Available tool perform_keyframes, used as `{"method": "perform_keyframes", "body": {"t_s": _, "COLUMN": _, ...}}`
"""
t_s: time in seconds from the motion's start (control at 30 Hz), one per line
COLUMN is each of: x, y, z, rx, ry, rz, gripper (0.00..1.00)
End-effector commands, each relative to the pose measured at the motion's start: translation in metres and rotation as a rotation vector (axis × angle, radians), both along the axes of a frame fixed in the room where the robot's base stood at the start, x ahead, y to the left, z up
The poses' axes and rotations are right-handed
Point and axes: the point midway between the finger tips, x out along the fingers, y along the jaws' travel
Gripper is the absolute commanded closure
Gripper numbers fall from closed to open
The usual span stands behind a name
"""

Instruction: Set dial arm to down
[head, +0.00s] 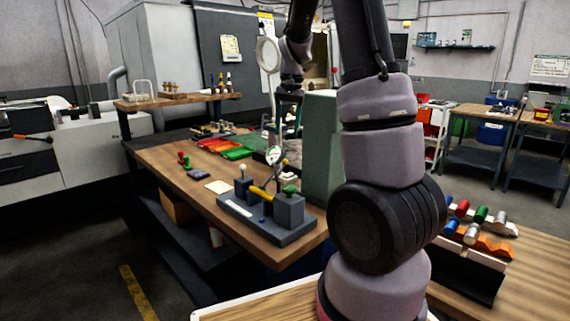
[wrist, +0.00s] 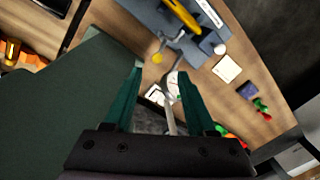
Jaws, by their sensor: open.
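A small round white dial (head: 273,155) shows above the workbench, just behind a grey fixture (head: 285,238). In the wrist view the dial (wrist: 174,84) lies between my fingers, close to the right fingertip. A pale rod (wrist: 170,122), which may be the dial arm, runs below it between the fingers. I cannot tell its exact angle or whether a finger touches it. My gripper (wrist: 160,74) is open, with teal fingers on both sides of the dial. In the head view my gripper is small and partly hidden by the green block.
A tall green block (head: 321,150) stands right of the dial and fills the left of the wrist view. The fixture carries a yellow bar (head: 261,194). Green and orange trays (head: 235,148) lie behind. A magnifier lamp (head: 267,54) rises nearby. The bench's front left is mostly clear.

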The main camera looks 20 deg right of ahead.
Motion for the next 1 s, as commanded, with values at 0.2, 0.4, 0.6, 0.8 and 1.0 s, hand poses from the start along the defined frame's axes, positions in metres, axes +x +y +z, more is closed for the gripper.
{"method": "perform_keyframes", "body": {"t_s": 0.2, "x": 0.011, "y": -0.006, "z": -0.02, "rx": -0.024, "ry": 0.033, "rz": -0.006, "gripper": 0.44}}
{"method": "perform_keyframes", "body": {"t_s": 0.4, "x": 0.012, "y": -0.004, "z": -0.049, "rx": -0.024, "ry": 0.036, "rz": -0.007, "gripper": 0.44}}
{"method": "perform_keyframes", "body": {"t_s": 0.6, "x": 0.013, "y": -0.002, "z": -0.087, "rx": -0.023, "ry": 0.037, "rz": -0.008, "gripper": 0.44}}
{"method": "perform_keyframes", "body": {"t_s": 0.8, "x": 0.014, "y": 0.0, "z": -0.114, "rx": -0.024, "ry": 0.034, "rz": -0.006, "gripper": 0.44}}
{"method": "perform_keyframes", "body": {"t_s": 1.0, "x": 0.015, "y": 0.0, "z": -0.123, "rx": -0.023, "ry": 0.032, "rz": -0.007, "gripper": 0.44}}
